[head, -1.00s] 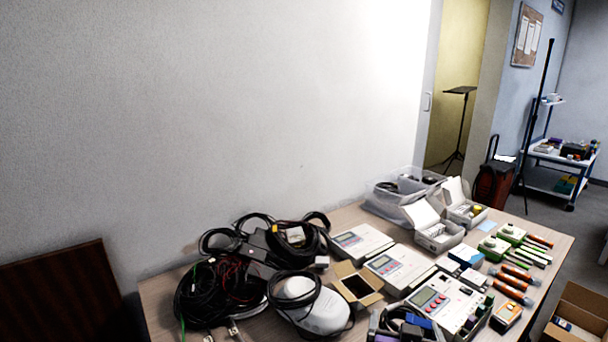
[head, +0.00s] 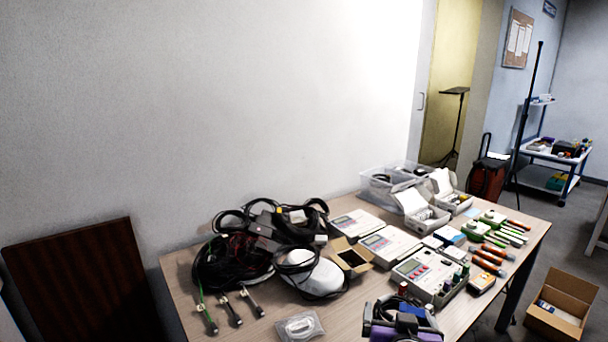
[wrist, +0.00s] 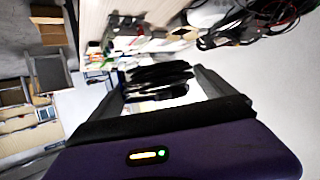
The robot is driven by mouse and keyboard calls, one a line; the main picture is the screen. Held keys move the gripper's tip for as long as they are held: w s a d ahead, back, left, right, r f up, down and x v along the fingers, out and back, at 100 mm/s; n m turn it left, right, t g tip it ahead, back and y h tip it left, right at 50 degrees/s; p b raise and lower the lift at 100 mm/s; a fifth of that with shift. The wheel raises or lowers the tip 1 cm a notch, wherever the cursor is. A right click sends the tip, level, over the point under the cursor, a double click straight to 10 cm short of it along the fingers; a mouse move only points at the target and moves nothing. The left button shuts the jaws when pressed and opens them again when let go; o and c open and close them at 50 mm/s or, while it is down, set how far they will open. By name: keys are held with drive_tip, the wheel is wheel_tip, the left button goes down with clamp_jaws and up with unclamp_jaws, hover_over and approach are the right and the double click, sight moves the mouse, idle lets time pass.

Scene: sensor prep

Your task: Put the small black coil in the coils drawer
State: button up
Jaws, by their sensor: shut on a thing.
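My purple gripper (head: 402,322) shows at the bottom of the head view, in front of the table's near edge. In the wrist view my gripper (wrist: 158,72) is shut on the small black coil (wrist: 158,78), a dark bundle held between its two fingers. A tan unit (wrist: 22,135) with several panels, perhaps drawers, is at the left of the wrist view. Beside it is a grey open-looking box or drawer (wrist: 50,72). I cannot read a coils label.
The wooden table (head: 285,312) carries a heap of black cables (head: 225,262), a white rounded device (head: 318,272), grey meters (head: 430,275), an open carton (head: 350,258) and orange-handled probes (head: 488,262). A cardboard box (head: 562,302) is on the floor at right.

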drive_tip(key=s+f+n+y, duration=0.1)
drive_tip(key=s+f, duration=0.8)
drive_tip(key=f, duration=0.3)
drive_tip(key=s+d+f+n+y, duration=0.1)
drive_tip(key=s+f+y, duration=0.1)
drive_tip(key=s+f, duration=0.7)
wheel_tip(320, 180, down, 3)
drive_tip(key=shift+d+r+n, duration=0.1)
drive_tip(key=shift+d+n, duration=0.15)
drive_tip(key=shift+n, duration=0.05)
